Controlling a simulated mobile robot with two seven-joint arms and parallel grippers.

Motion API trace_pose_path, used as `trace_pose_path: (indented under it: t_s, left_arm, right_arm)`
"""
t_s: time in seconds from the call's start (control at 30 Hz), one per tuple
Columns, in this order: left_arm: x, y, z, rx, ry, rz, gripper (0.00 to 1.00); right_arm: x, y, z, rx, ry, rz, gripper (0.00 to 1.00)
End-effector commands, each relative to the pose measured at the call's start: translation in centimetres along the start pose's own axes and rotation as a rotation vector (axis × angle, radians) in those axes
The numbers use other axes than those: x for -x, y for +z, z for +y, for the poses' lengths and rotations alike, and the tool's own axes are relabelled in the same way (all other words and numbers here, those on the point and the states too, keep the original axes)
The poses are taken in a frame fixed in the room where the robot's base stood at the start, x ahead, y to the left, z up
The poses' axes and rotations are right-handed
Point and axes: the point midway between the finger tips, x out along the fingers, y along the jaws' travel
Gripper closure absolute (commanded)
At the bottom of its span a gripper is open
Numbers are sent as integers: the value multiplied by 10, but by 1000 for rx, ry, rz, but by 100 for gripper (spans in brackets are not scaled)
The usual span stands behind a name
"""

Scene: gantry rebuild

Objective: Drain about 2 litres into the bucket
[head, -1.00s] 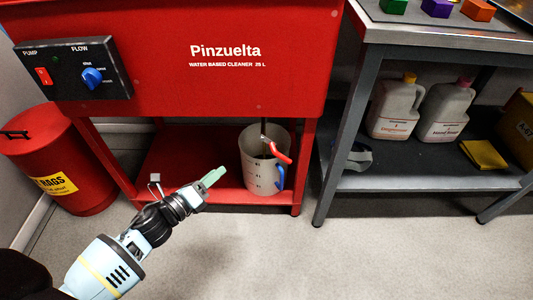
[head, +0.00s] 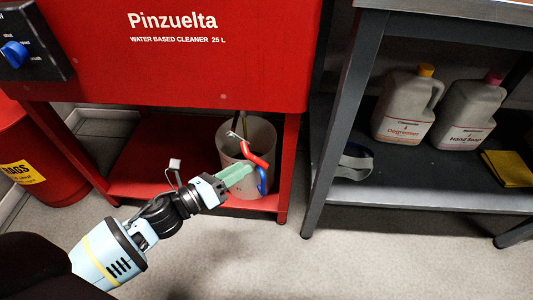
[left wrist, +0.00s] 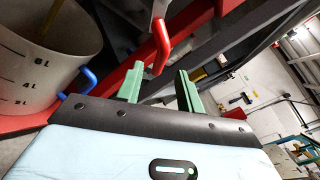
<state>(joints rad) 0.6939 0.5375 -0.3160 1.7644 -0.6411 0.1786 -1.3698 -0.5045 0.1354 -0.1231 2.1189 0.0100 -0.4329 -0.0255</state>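The grey bucket (head: 230,137) stands on the red lower shelf under the washer. Its litre marks and blue handle (left wrist: 83,80) show in the left wrist view, where the bucket (left wrist: 35,60) is at the left. The red drain lever (head: 257,157) hangs at the bucket's mouth, below the drain pipe (head: 240,123). My left gripper (head: 236,173) is just in front of the bucket, near the lever. In the left wrist view its green fingers are apart, and the lever (left wrist: 160,46) lies ahead of the gap between them. The liquid level is hidden. My right gripper is out of view.
A red washer tank (head: 170,60) with a blue flow knob (head: 14,54) is above. A dark bench leg (head: 335,130) stands right of the bucket. Degreaser (head: 405,105) and hand soap (head: 468,115) jugs sit on its shelf. A red bin (head: 50,175) is at left.

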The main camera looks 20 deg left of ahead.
Motion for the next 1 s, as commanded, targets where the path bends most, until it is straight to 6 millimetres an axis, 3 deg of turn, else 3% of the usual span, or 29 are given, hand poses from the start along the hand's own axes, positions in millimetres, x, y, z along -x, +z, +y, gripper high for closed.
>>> trace_pose_path:
  t_s: [0.23,0.6,1.0]
  left_arm:
    - [-22,0,0,0,-1,-1,63]
    - [-68,0,1,2,0,-1,63]
    - [-78,0,0,2,1,0,63]
  right_arm:
    - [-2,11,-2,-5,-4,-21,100]
    - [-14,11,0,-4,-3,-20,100]
    - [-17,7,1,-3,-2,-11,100]
